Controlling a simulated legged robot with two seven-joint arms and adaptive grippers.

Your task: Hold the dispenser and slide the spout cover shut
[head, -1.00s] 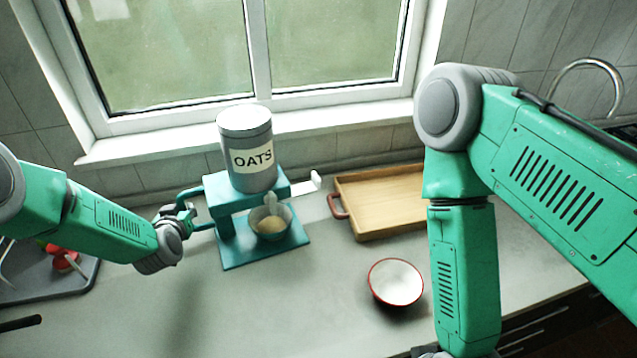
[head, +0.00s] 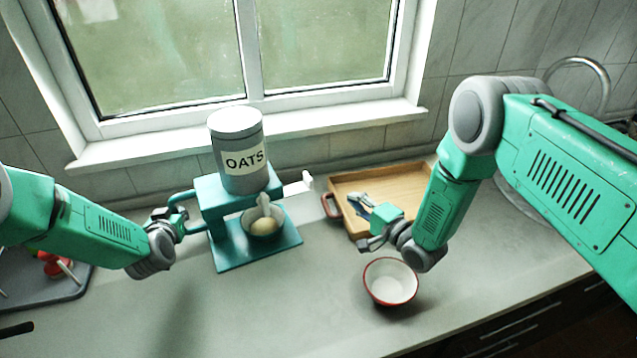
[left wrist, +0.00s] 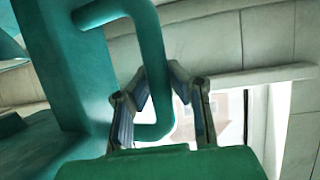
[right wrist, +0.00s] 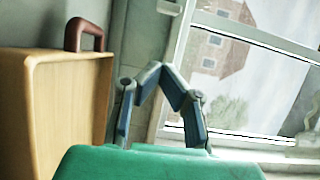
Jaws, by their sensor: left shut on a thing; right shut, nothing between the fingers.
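The teal dispenser (head: 254,247) stands upright on the counter with a grey OATS canister (head: 240,155) on top. A white tab (head: 300,185), probably the spout cover's slide, sticks out to its right. A bowl with pale contents (head: 262,226) sits on its base, under the white spout. My left gripper (head: 173,215) is shut around the dispenser's side handle, which passes between the fingers in the left wrist view (left wrist: 158,70). My right gripper (head: 364,203) is shut and empty, right of the white tab and apart from it; its fingers show in the right wrist view (right wrist: 160,72).
A wooden tray (head: 410,178) with a dark red handle lies behind my right gripper. A red-rimmed white bowl (head: 390,283) stands in front of it. A dark rack (head: 45,285) is at the left. The front middle of the counter is clear.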

